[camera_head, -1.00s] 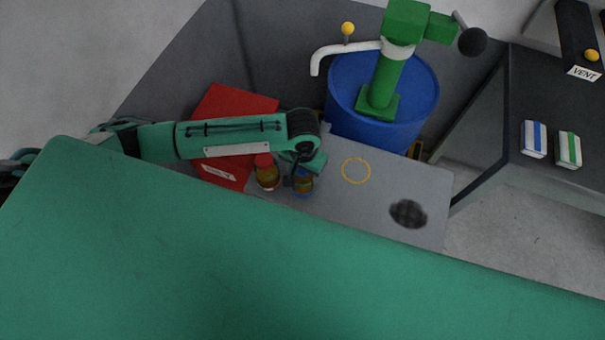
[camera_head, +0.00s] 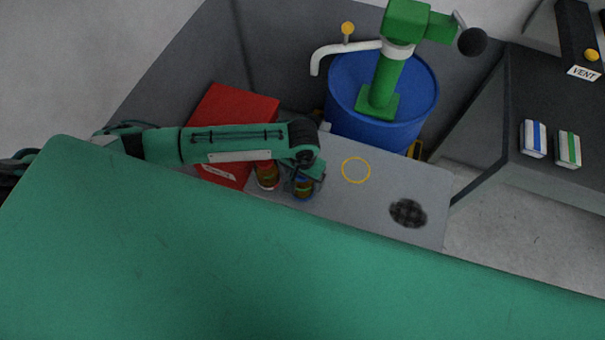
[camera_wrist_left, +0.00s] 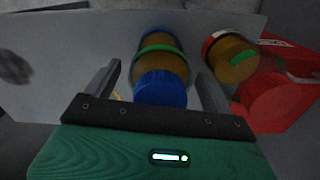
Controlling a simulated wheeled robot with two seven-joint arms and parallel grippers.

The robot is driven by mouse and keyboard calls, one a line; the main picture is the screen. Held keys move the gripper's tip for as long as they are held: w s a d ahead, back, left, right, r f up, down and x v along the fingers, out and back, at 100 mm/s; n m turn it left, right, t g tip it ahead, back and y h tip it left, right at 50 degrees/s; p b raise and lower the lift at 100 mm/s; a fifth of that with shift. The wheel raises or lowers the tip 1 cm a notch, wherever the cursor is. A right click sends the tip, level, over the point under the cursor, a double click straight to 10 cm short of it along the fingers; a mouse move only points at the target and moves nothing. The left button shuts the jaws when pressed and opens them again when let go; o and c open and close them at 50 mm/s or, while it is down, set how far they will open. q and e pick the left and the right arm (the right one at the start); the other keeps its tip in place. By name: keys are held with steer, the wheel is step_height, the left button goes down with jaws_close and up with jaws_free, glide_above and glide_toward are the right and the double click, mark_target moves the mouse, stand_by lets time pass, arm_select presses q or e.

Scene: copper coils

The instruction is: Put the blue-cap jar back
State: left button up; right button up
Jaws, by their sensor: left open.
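The blue-cap jar (camera_head: 303,190) stands on the grey bench, partly hidden by my left gripper in the head view. In the left wrist view its blue cap (camera_wrist_left: 160,88) faces me, with a green band and brown contents behind it. A blue edge shows at its far end. My left gripper (camera_wrist_left: 157,88) is open, with one finger on each side of the jar. Gaps show between the fingers and the jar. The head view shows this gripper (camera_head: 306,177) over the jar. My right gripper is not in view.
A red-cap jar (camera_head: 267,181) stands close on the left, beside a red box (camera_head: 235,107). A yellow ring (camera_head: 356,170) and a dark round patch (camera_head: 408,213) mark the clear grey bench (camera_head: 385,195). A blue drum (camera_head: 345,90) with a green pump stands behind.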

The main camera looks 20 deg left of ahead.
arm_select(q)
step_height(320, 180, up, 12)
steer(key=shift+r, duration=0.15)
stand_by(0.3)
stand_by(0.4)
